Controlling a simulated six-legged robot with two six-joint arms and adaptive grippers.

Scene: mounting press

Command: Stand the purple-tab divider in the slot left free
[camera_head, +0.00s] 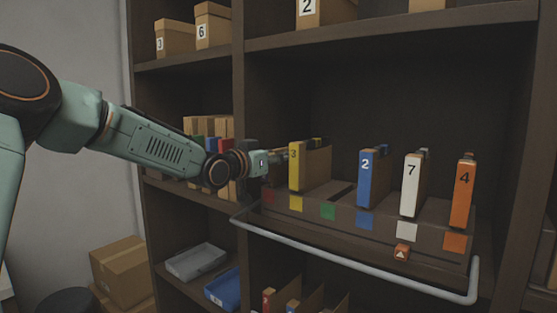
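A rack (380,225) on the shelf has coloured squares along its front. Dividers with yellow tab 3 (296,168), blue tab 2 (365,180), white tab 7 (410,186) and orange tab 4 (462,192) stand upright in it. No divider stands behind the green square (328,211). The place behind the red square (268,195) is partly covered by my gripper. I see no purple tab. My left gripper (280,157) is just left of the yellow-tab divider; its fingers are small and partly hidden, so contact and grip are unclear. My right gripper is out of view.
A grey rail (350,267) runs in front of the rack. A small orange block with a triangle mark (402,252) is at the rack's front. The shelf upright (238,90) is close to my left arm. Boxes (213,25) stand above; trays (195,262) lie below.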

